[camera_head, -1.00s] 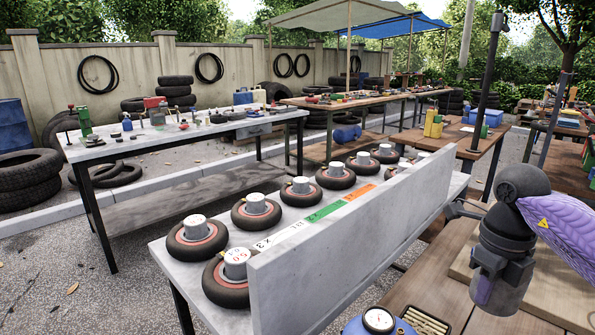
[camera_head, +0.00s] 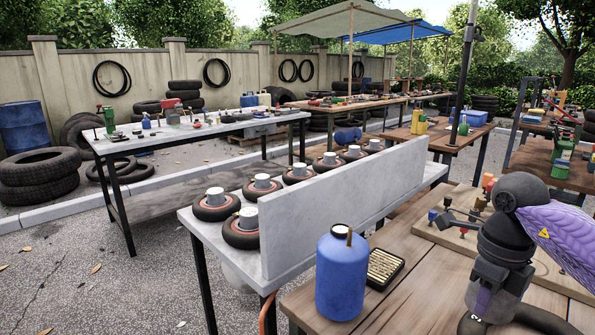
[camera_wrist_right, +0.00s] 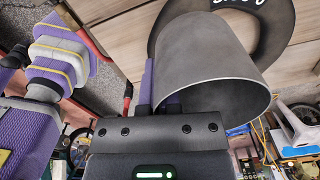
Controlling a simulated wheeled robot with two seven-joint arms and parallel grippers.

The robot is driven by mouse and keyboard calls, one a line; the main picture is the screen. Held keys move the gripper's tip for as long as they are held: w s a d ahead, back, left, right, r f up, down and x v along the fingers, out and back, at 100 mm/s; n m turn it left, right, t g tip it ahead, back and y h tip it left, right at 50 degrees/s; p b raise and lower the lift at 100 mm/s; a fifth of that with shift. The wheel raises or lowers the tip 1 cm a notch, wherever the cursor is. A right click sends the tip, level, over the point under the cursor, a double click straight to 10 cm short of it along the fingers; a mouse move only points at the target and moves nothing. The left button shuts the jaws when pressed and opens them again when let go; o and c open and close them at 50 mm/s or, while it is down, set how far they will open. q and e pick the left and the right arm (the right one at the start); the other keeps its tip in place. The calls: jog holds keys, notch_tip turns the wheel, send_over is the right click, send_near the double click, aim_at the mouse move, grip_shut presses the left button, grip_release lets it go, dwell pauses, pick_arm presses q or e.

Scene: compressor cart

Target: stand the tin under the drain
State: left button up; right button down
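A grey tin (camera_wrist_right: 210,60) fills the middle of the right wrist view, tilted, its open rim toward my fingers. My right gripper (camera_wrist_right: 160,95) appears shut on the tin's wall near the rim. In the head view the right gripper (camera_head: 485,292) is over the wooden bench at lower right. The tin (camera_head: 497,305) shows as a grey shape below its fingers. A dark ring (camera_head: 535,318) lies close under it and shows behind the tin in the wrist view (camera_wrist_right: 275,35). I cannot make out a drain. My left gripper is not in view.
A board with coloured fittings (camera_head: 450,228) is behind my right gripper. A grey upright panel (camera_head: 345,210) borders a table of small wheels.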

pick_arm(q)
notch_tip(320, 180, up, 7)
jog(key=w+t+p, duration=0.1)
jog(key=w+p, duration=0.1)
jog(key=p, duration=0.5)
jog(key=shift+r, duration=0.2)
pick_arm(e)
jog(key=s+a+r+n, duration=0.1)
jog(key=s+a+n, duration=0.3)
jog(key=a+n, duration=0.4)
jog(key=s+a+r+n, duration=0.1)
jog(key=s+a+n, duration=0.4)
jog(key=n, duration=1.7)
jog(key=a, duration=0.4)
jog(key=shift+s+a+r+n, duration=0.15)
jog(key=shift+r+n, duration=0.25)
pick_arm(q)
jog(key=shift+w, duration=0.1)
